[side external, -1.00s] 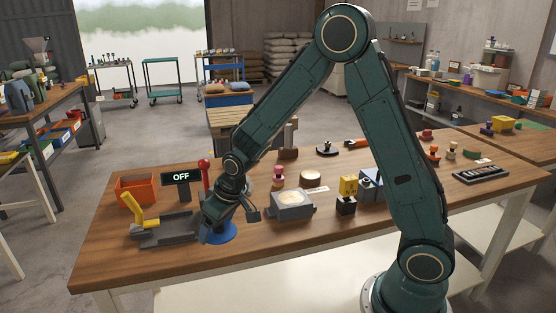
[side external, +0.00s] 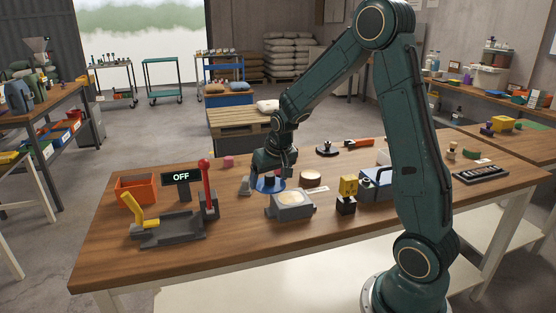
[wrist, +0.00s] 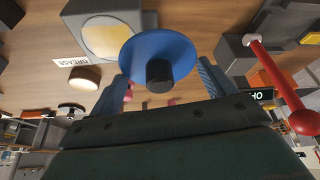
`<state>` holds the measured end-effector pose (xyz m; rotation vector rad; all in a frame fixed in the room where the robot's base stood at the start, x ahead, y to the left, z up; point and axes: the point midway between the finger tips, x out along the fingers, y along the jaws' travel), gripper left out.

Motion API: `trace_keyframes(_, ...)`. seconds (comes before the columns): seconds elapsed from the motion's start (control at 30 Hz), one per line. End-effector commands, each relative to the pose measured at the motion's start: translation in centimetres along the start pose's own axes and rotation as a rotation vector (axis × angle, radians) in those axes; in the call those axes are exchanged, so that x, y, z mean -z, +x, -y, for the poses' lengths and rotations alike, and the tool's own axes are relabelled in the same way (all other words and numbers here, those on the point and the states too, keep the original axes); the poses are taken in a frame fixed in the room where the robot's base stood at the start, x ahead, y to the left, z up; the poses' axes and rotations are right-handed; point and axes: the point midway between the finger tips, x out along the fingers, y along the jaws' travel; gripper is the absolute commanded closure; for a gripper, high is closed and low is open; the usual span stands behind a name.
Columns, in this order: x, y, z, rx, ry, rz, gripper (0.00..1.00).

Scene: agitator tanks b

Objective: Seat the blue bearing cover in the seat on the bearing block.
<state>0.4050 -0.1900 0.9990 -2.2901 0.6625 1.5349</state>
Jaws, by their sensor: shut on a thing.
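My gripper (side external: 271,173) is shut on the blue bearing cover (side external: 268,185), a round blue disc with a black knob. In the wrist view the blue cover (wrist: 140,58) hangs level between the fingers of my gripper (wrist: 163,78). The bearing block (side external: 291,209) is a grey block with a pale round seat (side external: 289,199) on top, and nothing sits on the seat. In the side view the cover is behind and slightly left of the block, apart from it. The block (wrist: 137,18) also shows at the upper left of the wrist view.
A round tan-topped tin (side external: 311,178) with a grease label stands behind the block. A black block with a yellow top (side external: 347,190) is right of it. The red lever (side external: 206,183) and grey fixture with yellow handle (side external: 168,231) are left. Front table area is clear.

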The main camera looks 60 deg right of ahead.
Motion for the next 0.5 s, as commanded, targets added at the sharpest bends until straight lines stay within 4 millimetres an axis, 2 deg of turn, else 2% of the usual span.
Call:
trace_keyframes(0.03,0.3,-0.3,-1.7,-0.018,0.044,-0.002,0.63)
trace_keyframes(0.2,0.8,-1.1,-5.4,-0.058,0.145,-0.003,0.63)
trace_keyframes(0.33,0.8,-1.4,-6.9,-0.075,0.188,-0.001,0.63)
trace_keyframes(0.5,0.9,-1.6,-7.5,-0.082,0.205,-0.001,0.63)
